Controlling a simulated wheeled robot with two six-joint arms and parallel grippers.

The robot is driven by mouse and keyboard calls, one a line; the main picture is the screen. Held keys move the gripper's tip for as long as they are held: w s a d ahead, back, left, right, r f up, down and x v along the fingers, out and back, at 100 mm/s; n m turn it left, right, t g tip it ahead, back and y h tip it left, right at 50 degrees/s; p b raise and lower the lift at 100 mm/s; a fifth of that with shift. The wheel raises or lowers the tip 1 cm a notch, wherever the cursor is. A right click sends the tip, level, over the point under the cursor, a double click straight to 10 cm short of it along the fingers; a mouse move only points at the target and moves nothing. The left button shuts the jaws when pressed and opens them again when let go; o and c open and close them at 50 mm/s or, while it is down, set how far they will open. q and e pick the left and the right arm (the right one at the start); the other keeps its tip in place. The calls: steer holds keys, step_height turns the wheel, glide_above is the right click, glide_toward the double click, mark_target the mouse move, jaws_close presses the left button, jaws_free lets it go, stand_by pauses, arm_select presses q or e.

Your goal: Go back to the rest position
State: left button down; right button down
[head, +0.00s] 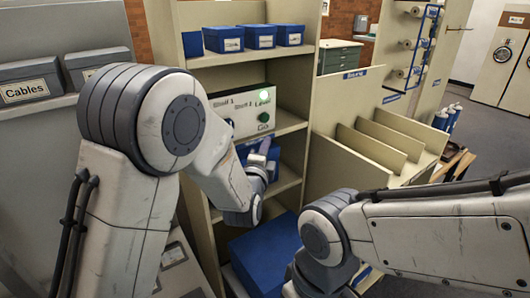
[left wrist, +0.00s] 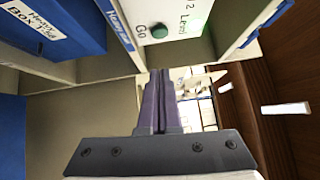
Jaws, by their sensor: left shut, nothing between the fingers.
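My left gripper (head: 265,147) is at the front of the beige shelf unit (head: 297,128), just below the control panel (head: 245,110). In the left wrist view its two purple-grey fingers (left wrist: 160,88) are shut together with nothing between them. The panel shows a lit green lamp and a green button marked Go; the button (left wrist: 159,30) also shows in the left wrist view. My right arm comes in from the right, low in the head view, and its gripper is not visible.
Small blue boxes (head: 262,36) stand on the upper shelf. A large blue box (head: 262,255) is low down, partly behind my arms. Grey boxes, one labelled Cables (head: 28,85), sit at left. A beige divided rack (head: 375,150) is close on the right; open floor lies beyond.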

arm_select(q)
steer(key=shift+s, duration=0.4)
steer(key=s+d+f+n+g+h, duration=0.1)
steer(key=s+d+f+n+g, duration=0.3)
steer(key=s, duration=0.4)
steer(key=s+d+f+n+g, duration=0.1)
steer(key=s+f+n+g, duration=0.2)
steer(key=s+g, duration=0.4)
steer(key=s+a+f+n+g+y, duration=0.1)
steer(key=s+a+n+g, duration=0.2)
steer(key=s, duration=0.8)
steer(key=s+a+f+n+g+y, duration=0.1)
steer(key=s+a+n+g+y, duration=0.1)
steer(key=s, duration=1)
steer(key=a+n+g, duration=0.1)
steer(key=a+g, duration=0.1)
steer(key=a, duration=0.1)
steer(key=shift+f+n, duration=0.25)
steer(key=shift+n, duration=0.05)
